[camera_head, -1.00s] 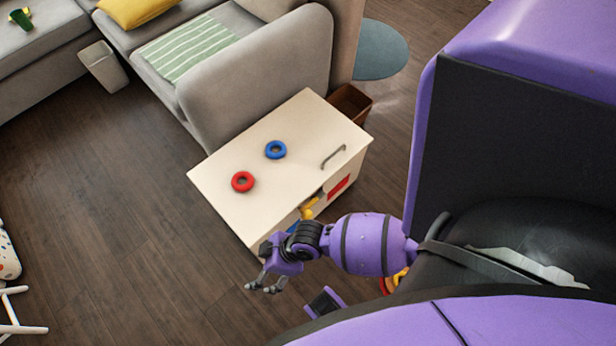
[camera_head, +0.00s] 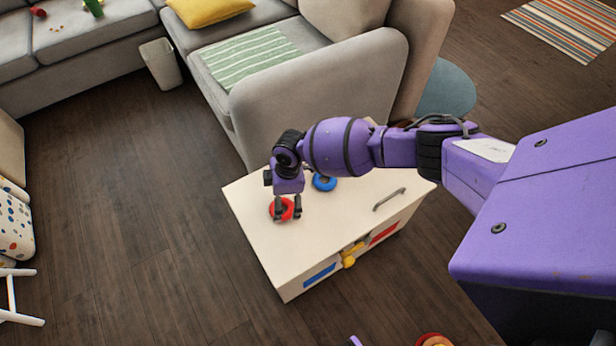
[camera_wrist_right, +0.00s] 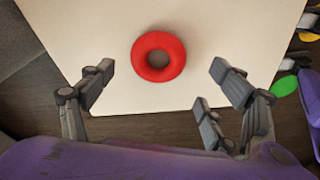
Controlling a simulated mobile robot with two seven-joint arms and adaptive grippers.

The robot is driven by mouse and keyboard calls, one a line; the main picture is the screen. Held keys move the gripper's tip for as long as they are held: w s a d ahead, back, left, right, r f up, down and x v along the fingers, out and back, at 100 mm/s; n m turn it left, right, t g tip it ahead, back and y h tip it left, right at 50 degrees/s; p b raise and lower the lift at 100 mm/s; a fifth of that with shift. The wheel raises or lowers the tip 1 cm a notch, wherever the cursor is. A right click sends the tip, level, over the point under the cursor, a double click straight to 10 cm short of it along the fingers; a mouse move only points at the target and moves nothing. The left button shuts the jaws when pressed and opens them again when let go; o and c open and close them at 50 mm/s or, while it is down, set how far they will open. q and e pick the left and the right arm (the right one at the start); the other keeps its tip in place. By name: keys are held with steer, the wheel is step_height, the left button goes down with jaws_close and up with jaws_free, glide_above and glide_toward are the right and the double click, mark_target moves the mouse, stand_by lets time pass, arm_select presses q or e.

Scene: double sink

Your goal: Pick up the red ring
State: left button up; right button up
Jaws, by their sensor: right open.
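The red ring (camera_head: 285,211) lies flat on the white top of a low cabinet (camera_head: 268,247), near its left end. It also shows whole in the right wrist view (camera_wrist_right: 159,57). My right gripper (camera_head: 287,211) is above the ring in the head view, its fingers partly covering it. In the wrist view, the open fingers (camera_wrist_right: 160,100) are spread wide on either side of the ring and nearer the camera, with nothing between them. I cannot tell the exact height above the ring.
A blue ring (camera_head: 324,183) lies on the cabinet behind my right gripper. A grey handle (camera_head: 389,199) stands on the top at the right. A grey sofa (camera_head: 320,80) is close behind the cabinet. Open wooden floor (camera_head: 130,220) lies to the left.

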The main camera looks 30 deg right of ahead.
mark_target(287, 202)
steer(key=f, duration=0.1)
steer(key=f+b, duration=0.1)
steer(key=f, duration=0.1)
steer(key=w+f, duration=0.1)
steer(key=shift+a+f, duration=0.25)
steer(key=shift+f, duration=0.1)
steer(key=c, duration=1.1)
steer(key=shift+r, duration=0.2)
steer(key=shift+c, duration=0.2)
